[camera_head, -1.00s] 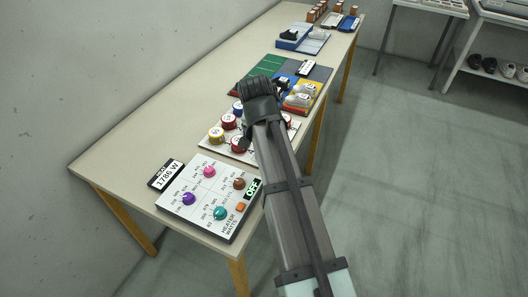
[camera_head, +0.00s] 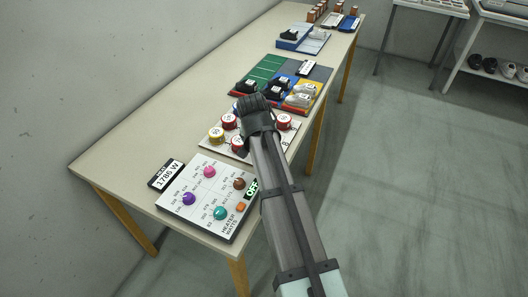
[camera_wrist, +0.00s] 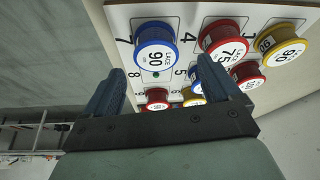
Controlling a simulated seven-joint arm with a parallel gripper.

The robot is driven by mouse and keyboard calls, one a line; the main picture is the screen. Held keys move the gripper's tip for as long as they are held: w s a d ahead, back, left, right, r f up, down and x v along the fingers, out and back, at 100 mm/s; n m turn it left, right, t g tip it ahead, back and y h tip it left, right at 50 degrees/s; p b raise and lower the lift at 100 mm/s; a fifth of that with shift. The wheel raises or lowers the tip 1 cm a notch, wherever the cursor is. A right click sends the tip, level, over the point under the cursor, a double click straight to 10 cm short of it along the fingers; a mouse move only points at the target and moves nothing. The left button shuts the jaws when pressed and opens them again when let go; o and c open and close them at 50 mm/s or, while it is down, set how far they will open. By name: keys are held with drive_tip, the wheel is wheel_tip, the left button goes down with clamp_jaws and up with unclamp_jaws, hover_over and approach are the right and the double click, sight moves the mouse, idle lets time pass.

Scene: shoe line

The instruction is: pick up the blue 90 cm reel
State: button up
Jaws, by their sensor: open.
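The blue 90 cm reel (camera_wrist: 155,47) has a white face reading 90 and stands on a white numbered board (camera_wrist: 122,22) near the digits 7 and 8. My gripper (camera_wrist: 162,70) is open and empty. In the wrist view the reel lies ahead of the gap between the fingertips, apart from them. A second blue reel (camera_wrist: 209,72) is partly hidden behind the right finger. In the head view my gripper (camera_head: 255,108) is over the reel board and hides part of it. A blue reel edge (camera_head: 236,106) shows there; I cannot tell which blue reel it is.
A red 75 reel (camera_wrist: 223,42), a yellow reel (camera_wrist: 280,47) and another red reel (camera_wrist: 248,75) stand close by on the board. A heater panel with knobs (camera_head: 210,197) is nearer on the table. Coloured trays with shoes (camera_head: 285,85) lie beyond.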

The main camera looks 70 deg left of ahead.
drive_tip(key=shift+d+x, duration=0.1)
drive_tip(key=shift+x, duration=1.2)
drive_tip(key=shift+d+x, duration=0.15)
drive_tip(key=shift+x, duration=1.15)
drive_tip(key=shift+c, duration=0.2)
drive_tip(key=c, duration=1.1)
